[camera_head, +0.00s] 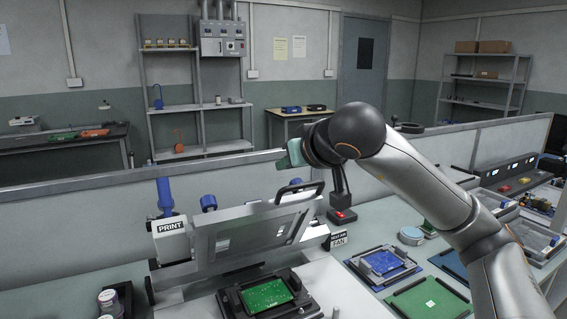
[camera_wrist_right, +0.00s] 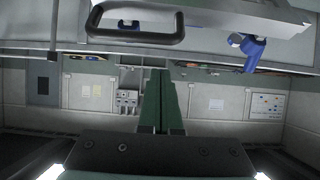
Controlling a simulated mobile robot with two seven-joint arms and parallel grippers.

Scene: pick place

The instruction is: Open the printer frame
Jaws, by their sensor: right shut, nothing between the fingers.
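The printer frame (camera_head: 205,242) is a light grey frame with a window. It stands tilted up over the printer base, clear of the green circuit board (camera_head: 266,294). Its black handle (camera_head: 300,188) is on the upper right edge. In the right wrist view, part of the frame (camera_wrist_right: 215,14) and the handle (camera_wrist_right: 135,39) cross the top. My right gripper (camera_head: 284,160) has green fingers and is above and behind the handle, apart from it. In the wrist view its fingers (camera_wrist_right: 163,85) are together and empty. My left gripper is not in view.
A white box marked PRINT (camera_head: 171,240) and blue knobs (camera_head: 208,202) adjoin the frame. A red-button box (camera_head: 342,216) stands behind right. Trays with a blue board (camera_head: 383,262) and a green board (camera_head: 430,299) lie right. A low partition (camera_head: 80,222) runs behind the bench.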

